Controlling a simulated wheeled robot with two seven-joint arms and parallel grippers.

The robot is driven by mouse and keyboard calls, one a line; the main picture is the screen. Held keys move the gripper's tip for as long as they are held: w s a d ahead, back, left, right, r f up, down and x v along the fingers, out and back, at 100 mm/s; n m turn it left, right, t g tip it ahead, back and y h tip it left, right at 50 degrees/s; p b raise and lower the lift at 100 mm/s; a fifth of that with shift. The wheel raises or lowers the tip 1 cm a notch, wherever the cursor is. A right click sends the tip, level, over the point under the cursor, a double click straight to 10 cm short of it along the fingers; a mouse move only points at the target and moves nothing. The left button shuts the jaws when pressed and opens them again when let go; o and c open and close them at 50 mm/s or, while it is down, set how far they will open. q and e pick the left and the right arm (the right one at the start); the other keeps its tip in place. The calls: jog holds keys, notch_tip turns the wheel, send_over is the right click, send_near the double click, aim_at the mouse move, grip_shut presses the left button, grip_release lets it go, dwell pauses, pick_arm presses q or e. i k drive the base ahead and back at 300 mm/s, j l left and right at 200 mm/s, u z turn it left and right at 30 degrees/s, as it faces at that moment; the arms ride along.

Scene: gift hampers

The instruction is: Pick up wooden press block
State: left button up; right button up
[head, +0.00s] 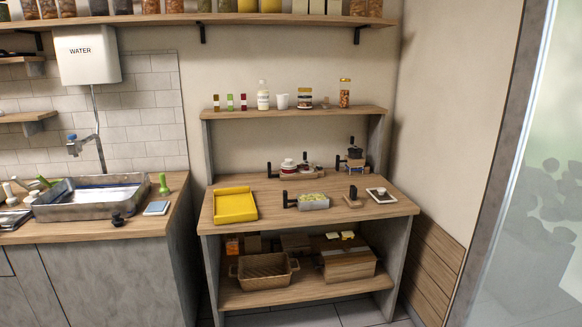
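A small wooden block with a dark upright handle (353,201), which looks like the wooden press block, sits on the worktop (336,222) of the wooden bench. It stands between a metal tray with pale green contents (313,203) on its left and a small square board with a dark round item (381,195) on its right. Neither of my grippers is in view.
A yellow tray (235,205) lies at the worktop's left. Small wooden-based items with dark handles (353,161) stand at the back. A wicker basket (264,272) and wooden box (347,263) fill the lower shelf. A sink (92,197) is left; a glass panel (535,190) is right.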

aim_at(353, 202)
jog(key=i+z, duration=0.35)
jog(key=i, duration=1.4)
